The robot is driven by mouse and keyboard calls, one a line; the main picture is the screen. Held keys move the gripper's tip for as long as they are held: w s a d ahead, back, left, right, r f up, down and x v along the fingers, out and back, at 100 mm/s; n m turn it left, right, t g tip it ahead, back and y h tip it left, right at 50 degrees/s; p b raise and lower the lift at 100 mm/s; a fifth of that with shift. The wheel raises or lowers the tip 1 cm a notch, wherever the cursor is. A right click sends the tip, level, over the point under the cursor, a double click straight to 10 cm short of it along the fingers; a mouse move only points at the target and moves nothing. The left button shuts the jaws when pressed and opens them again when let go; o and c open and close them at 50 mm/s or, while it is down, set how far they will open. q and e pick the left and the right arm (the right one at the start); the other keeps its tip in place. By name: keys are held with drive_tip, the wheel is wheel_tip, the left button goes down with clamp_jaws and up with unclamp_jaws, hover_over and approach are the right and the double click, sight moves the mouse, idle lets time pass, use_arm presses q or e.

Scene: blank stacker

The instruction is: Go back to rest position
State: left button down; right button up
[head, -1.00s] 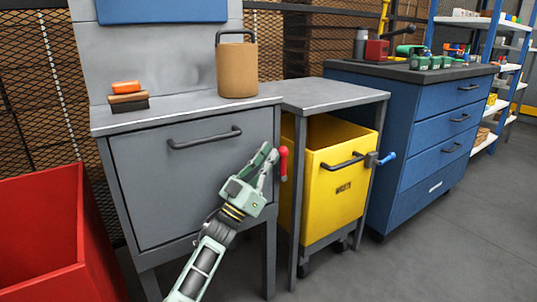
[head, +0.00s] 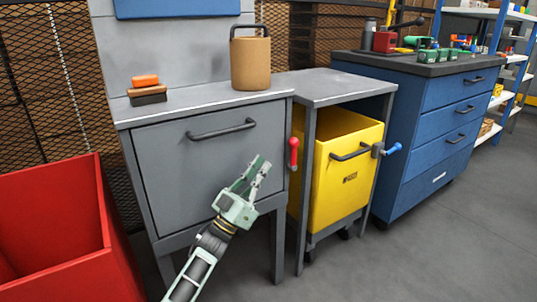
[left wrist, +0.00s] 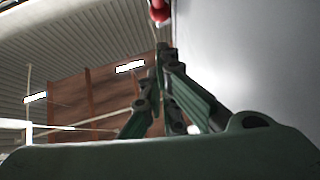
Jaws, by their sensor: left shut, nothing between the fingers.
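My left gripper (head: 255,170) is in front of the grey cabinet (head: 165,165), below and left of the red handle (head: 293,153) on the cabinet's right side. Its fingers are shut and empty, pointing up and to the right, apart from the handle. In the left wrist view the fingers (left wrist: 162,55) come together at the tips, with the red handle (left wrist: 160,10) beyond them at the top edge. My right gripper is not in view.
A red bin (head: 60,235) stands at the left. A yellow bin (head: 343,190) sits under the side table (head: 335,84), by a blue handle (head: 393,148). A brown container (head: 250,65) and a brush (head: 147,92) are on the cabinet. The floor at right is clear.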

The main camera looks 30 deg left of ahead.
use_arm(q)
drive_tip(key=v, duration=0.5)
drive_tip(key=shift+w+p, duration=0.1)
drive_tip(key=shift+p, duration=0.2)
